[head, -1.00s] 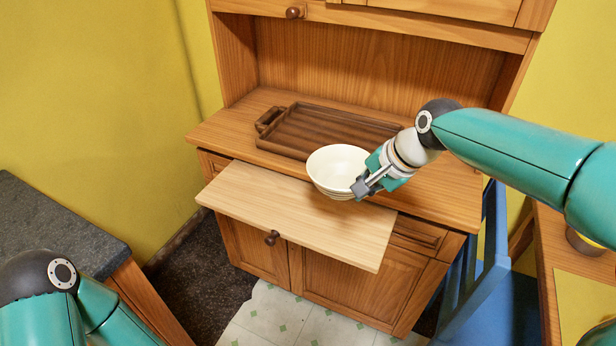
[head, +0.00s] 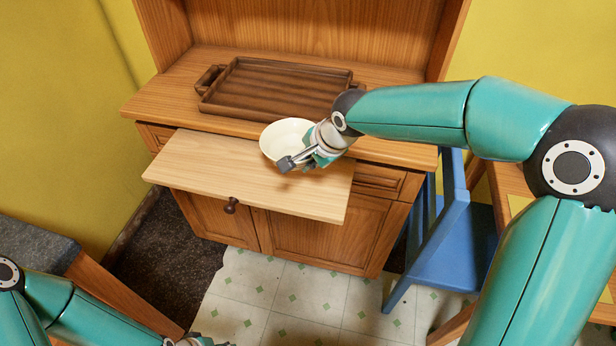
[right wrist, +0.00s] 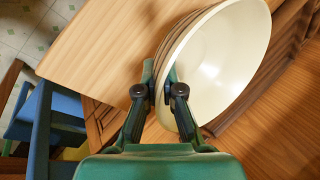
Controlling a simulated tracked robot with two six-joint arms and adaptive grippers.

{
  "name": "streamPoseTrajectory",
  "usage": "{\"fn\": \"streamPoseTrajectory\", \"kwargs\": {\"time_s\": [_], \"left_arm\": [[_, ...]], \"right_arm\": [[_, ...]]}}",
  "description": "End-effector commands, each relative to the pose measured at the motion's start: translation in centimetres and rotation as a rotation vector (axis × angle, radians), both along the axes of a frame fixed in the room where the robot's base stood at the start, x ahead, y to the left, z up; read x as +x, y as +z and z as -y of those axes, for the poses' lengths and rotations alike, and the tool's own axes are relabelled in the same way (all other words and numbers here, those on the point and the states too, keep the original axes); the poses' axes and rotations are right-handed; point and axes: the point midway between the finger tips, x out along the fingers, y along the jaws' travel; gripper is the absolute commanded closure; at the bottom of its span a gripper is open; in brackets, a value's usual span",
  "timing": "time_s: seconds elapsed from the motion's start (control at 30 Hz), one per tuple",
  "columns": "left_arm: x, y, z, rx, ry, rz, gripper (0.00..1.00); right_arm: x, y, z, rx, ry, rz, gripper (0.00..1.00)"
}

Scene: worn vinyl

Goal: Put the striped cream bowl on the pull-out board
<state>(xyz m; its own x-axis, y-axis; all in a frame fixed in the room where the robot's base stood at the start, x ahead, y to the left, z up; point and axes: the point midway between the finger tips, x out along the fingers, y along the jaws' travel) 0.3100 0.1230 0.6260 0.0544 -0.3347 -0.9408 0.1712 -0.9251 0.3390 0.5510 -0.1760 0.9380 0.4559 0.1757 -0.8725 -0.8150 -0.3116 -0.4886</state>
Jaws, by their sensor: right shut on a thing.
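The cream bowl (head: 283,136) is at the back right part of the pull-out board (head: 225,172) in the head view. In the right wrist view the bowl (right wrist: 232,55) shows a plain cream inside and brown stripes outside. My right gripper (head: 288,163) is shut on its near rim, one finger on each side of the wall, as the right wrist view shows (right wrist: 161,82). I cannot tell whether the bowl touches the board or hangs just above it. My left gripper (head: 200,341) shows only in part at the bottom edge; its fingers are unclear.
A dark wooden tray (head: 275,88) lies on the cabinet counter behind the board. The board's left and front parts are bare. A blue chair (head: 450,240) stands right of the cabinet. A grey-topped counter (head: 35,245) is at the left.

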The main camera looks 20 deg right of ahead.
Motion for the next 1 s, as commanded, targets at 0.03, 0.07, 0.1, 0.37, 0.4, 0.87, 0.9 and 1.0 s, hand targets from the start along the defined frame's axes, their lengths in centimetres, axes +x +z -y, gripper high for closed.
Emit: {"fn": "streamPoseTrajectory", "kwargs": {"time_s": [0.03, 0.07, 0.1, 0.37, 0.4, 0.87, 0.9, 1.0], "left_arm": [[0.0, 0.0, 0.0, 0.0, 0.0, 0.0, 0.6], [0.0, 0.0, 0.0, 0.0, 0.0, 0.0, 0.6], [0.0, 0.0, 0.0, 0.0, 0.0, 0.0, 0.6], [0.0, -0.1, 0.0, 0.0, 0.0, 0.0, 0.6], [0.0, -0.2, 0.0, 0.0, 0.0, 0.0, 0.6], [0.0, -0.4, 0.0, 0.0, 0.0, 0.0, 0.6], [0.0, -0.3, 0.0, 0.0, 0.0, 0.0, 0.6], [0.0, -0.3, 0.0, 0.0, 0.0, 0.0, 0.6]], "right_arm": [[0.0, -0.6, 0.0, 0.0, 0.0, 0.001, 1.0], [0.1, -0.8, 0.0, 0.0, -0.001, 0.002, 1.0], [0.1, -1.1, 0.1, 0.0, -0.001, 0.002, 1.0], [0.0, -3.8, 0.1, -0.001, 0.0, -0.001, 1.0], [0.0, -4.4, 0.1, 0.001, -0.002, -0.001, 1.0], [0.0, -5.8, 0.1, 0.001, -0.002, 0.003, 1.0], [0.0, -5.8, 0.1, 0.0, -0.002, 0.001, 0.88], [0.0, -5.8, 0.1, 0.0, -0.002, 0.001, 0.71]]}}
